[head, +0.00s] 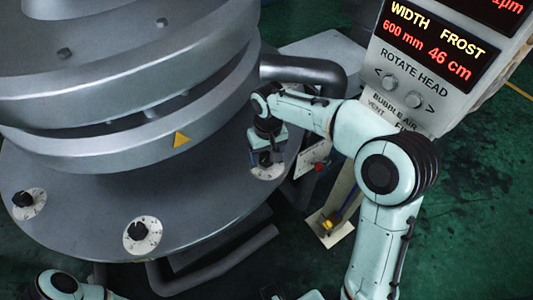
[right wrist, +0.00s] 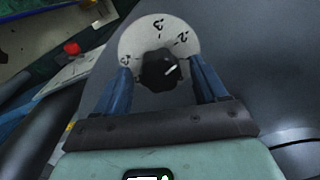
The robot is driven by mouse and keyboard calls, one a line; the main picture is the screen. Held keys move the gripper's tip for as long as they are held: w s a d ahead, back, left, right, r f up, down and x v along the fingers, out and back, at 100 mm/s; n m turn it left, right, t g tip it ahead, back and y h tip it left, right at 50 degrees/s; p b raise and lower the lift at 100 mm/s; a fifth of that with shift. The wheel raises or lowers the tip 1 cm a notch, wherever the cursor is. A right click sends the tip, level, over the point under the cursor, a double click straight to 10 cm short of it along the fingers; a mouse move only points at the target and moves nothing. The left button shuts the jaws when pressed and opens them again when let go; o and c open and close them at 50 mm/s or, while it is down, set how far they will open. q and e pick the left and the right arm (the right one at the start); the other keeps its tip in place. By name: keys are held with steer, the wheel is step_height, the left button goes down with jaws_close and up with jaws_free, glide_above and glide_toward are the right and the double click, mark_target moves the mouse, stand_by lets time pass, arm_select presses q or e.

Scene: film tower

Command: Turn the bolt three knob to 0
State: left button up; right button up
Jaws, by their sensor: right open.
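Three black knobs on round white dials sit along the rim of the grey metal plate (head: 75,225). One knob (head: 22,199) is at the far left and one knob (head: 138,230) is at the front middle. The third dial (head: 268,174) is at the right, partly hidden under my right gripper (head: 264,157). In the right wrist view its black knob (right wrist: 158,71) lies between my open blue fingers, one on each side; contact cannot be told. Its white mark points to the upper right, near or past the -2. No bolt names are readable. My left gripper is out of view.
A control panel (head: 420,60) with red readouts stands at the upper right. A thick grey pipe (head: 310,70) runs behind my right wrist. A small box with a red button (head: 318,167) is right of the plate. Large metal rings (head: 150,120) rise above the plate.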

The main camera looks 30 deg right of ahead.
steer(key=c, duration=1.1)
steer(key=shift+o, duration=0.2)
steer(key=shift+m, duration=0.4)
steer(key=m, duration=0.3)
steer(key=shift+m, duration=0.4)
steer(key=m, duration=0.4)
steer(key=shift+m, duration=0.3)
steer(key=m, duration=0.4)
steer(key=shift+s, duration=0.1)
steer(key=shift+m, duration=2.2)
